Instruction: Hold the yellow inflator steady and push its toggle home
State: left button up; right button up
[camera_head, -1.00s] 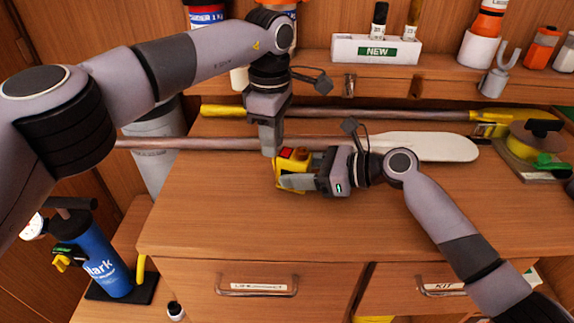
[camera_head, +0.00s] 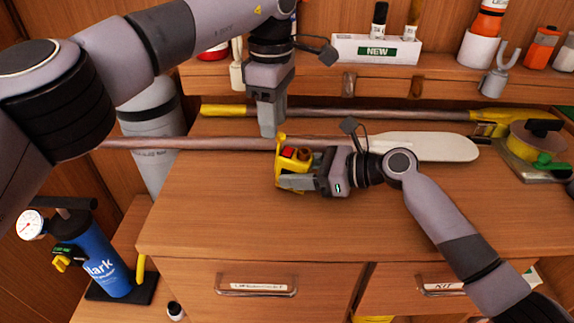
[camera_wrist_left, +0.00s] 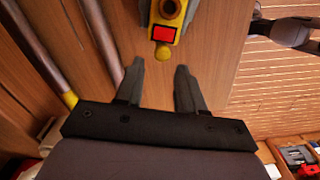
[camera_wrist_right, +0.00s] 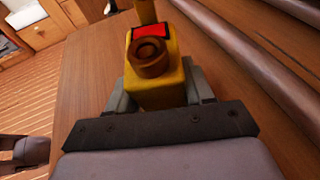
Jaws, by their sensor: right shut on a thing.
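The yellow inflator (camera_head: 290,165) is a small block above the worktop, with a red patch and a brown round socket on top. My right gripper (camera_head: 300,182) is shut on its body; the right wrist view shows the inflator (camera_wrist_right: 158,92) between both fingers. Its yellow toggle (camera_head: 281,146) sticks up at the far left side. The toggle also shows in the right wrist view (camera_wrist_right: 146,12) and, with a rounded end, in the left wrist view (camera_wrist_left: 163,53). My left gripper (camera_head: 268,132) is empty, just above and left of the toggle. Its fingers (camera_wrist_left: 160,70) stand apart, with the toggle's end beyond their tips.
A paddle (camera_head: 430,147) and a yellow-ended pole (camera_head: 335,114) lie across the worktop (camera_head: 230,215) behind the inflator. A reel with green parts (camera_head: 538,148) lies at the right. A blue pump (camera_head: 100,268) stands lower left. The worktop's front is clear.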

pick_arm(q)
jog(key=shift+r, duration=0.1)
notch_tip(320, 180, up, 7)
jog(key=shift+r, duration=0.2)
dwell(0.5)
pick_arm(e)
jog(key=o, duration=1)
jog(key=shift+d, duration=0.1)
jog(key=v, duration=1.1)
jog(key=shift+s+d, duration=0.1)
jog(key=shift+d, duration=0.15)
jog(key=shift+s+d+r, duration=0.1)
jog(key=shift+d+r, duration=0.05)
